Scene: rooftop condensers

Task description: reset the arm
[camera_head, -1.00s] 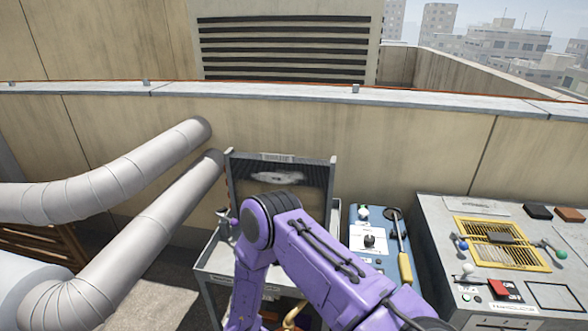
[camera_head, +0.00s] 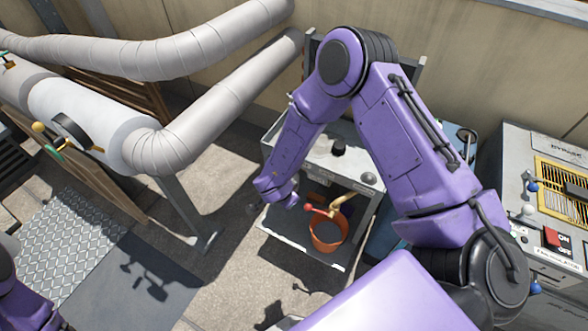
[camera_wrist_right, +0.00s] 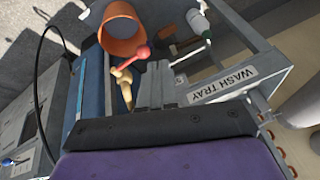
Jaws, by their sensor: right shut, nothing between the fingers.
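My right arm (camera_head: 425,150), purple, comes in from the lower right, bends high at its elbow and reaches down over the grey cart. Its right gripper shows in the right wrist view (camera_wrist_right: 157,68) as two grey fingers closed together with nothing between them. The fingers point toward the tray marked WASH TRAY (camera_wrist_right: 189,100); I cannot tell whether they touch it. In the head view the gripper itself cannot be made out below the wrist. Part of my left arm (camera_head: 28,305) shows at the lower left corner; its gripper is out of view.
Insulated pipes (camera_head: 215,110) run at the left. A control panel (camera_head: 515,165) stands at the right. Floor at lower left is open.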

